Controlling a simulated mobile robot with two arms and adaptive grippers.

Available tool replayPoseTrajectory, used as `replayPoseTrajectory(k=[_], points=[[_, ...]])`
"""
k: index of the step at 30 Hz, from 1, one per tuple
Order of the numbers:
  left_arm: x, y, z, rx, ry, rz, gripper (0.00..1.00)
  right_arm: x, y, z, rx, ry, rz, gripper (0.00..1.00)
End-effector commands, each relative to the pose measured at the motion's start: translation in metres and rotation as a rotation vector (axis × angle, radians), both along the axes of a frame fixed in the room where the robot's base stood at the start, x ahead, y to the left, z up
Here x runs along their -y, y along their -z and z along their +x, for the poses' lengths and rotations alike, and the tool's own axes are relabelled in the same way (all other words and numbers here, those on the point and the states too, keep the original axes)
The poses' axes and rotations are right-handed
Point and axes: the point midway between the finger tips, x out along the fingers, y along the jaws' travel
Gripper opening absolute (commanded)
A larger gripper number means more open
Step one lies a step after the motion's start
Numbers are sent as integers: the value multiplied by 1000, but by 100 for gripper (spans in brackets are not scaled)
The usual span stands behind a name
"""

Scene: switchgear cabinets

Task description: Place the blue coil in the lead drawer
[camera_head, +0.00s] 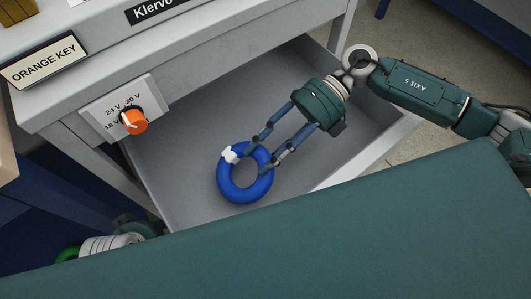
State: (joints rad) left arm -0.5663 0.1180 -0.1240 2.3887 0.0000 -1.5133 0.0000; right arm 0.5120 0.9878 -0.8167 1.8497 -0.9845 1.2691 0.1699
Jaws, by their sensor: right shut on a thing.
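The blue coil (228,187) is a ring with a white tie at its upper left. My right gripper (261,158) reaches in from the upper right and is shut on the coil's upper right side. The coil shows over the inside of an open grey drawer (189,160); I cannot tell whether it touches the drawer floor. No label shows on this drawer. Part of my left arm shows at the lower left; its gripper's fingers are not in view.
The grey bench above the drawer carries an "ORANGE KEY" sign (44,62) and a "Klervo" label (154,10). A voltage plate with an orange knob (133,121) sits at the drawer's left. A green ring (67,254) shows partly at the lower left. My green body covers the bottom.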

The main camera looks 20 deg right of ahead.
Motion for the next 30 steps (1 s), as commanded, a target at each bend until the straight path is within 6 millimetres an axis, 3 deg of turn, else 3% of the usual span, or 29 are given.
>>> replayPoseTrajectory(k=[13,14,16,27,30], points=[[0,-4,-1,4,0,0,36,-1,2,0,1,0,6,0],[0,-6,-1,6,-1,-1,36,0,3,0,0,0,0,44],[0,-6,-1,6,-1,0,36,0,3,0,0,0,0,57],[0,-8,0,8,-1,-1,36,0,-1,0,2,0,2,57],[-1,1,-2,-5,-1,1,36,12,-5,6,1,4,-2,57]])
